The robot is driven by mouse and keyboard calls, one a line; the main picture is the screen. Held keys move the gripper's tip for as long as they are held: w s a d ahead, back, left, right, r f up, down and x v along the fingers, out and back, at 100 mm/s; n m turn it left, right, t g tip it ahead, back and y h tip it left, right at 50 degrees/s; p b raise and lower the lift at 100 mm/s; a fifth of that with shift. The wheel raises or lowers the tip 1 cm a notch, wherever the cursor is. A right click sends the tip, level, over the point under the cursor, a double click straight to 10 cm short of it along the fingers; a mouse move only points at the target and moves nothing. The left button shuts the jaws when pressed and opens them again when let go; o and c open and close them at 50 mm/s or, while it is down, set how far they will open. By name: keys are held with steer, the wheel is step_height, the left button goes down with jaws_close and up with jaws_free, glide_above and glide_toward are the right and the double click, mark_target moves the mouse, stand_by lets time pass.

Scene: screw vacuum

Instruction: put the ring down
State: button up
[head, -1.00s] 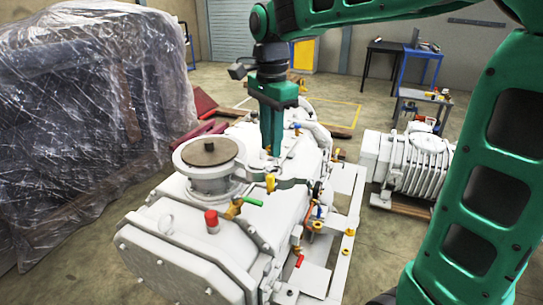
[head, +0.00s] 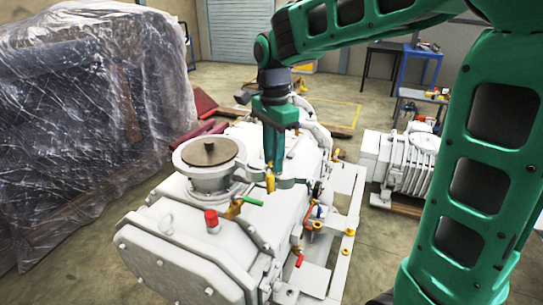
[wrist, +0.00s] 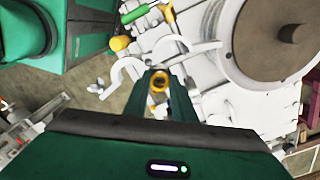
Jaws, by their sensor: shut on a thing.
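In the head view, my green gripper (head: 272,168) points down over the white pump (head: 190,262), right of the round flange with a brown top. Whether the ring touches a surface is not clear.
The flange (head: 209,153) rises close to the left of my gripper. A red cap (head: 211,218) and a green-handled valve (head: 244,202) stand nearer the front. A plastic-wrapped load (head: 85,120) fills the left. Another white machine (head: 401,165) is at right.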

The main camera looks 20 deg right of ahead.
steer(key=shift+s+f, duration=0.1)
steer(key=shift+f, duration=0.3)
steer(key=o, duration=1)
steer(key=shift+f, duration=0.2)
step_height(320, 180, up, 14)
steer(key=shift+f, duration=0.15)
steer(key=s+d+f+n, duration=0.4)
steer(key=s+d+f, duration=0.5)
steer(key=s+d, duration=0.25)
steer(key=s+d+f+n, duration=0.2)
steer(key=s+d+f, duration=0.1)
steer(key=s+f, duration=0.2)
steer(key=s+d+f+n, duration=0.3)
steer(key=s+f, duration=0.2)
steer(key=s, duration=0.4)
steer(key=shift+s+f, duration=0.25)
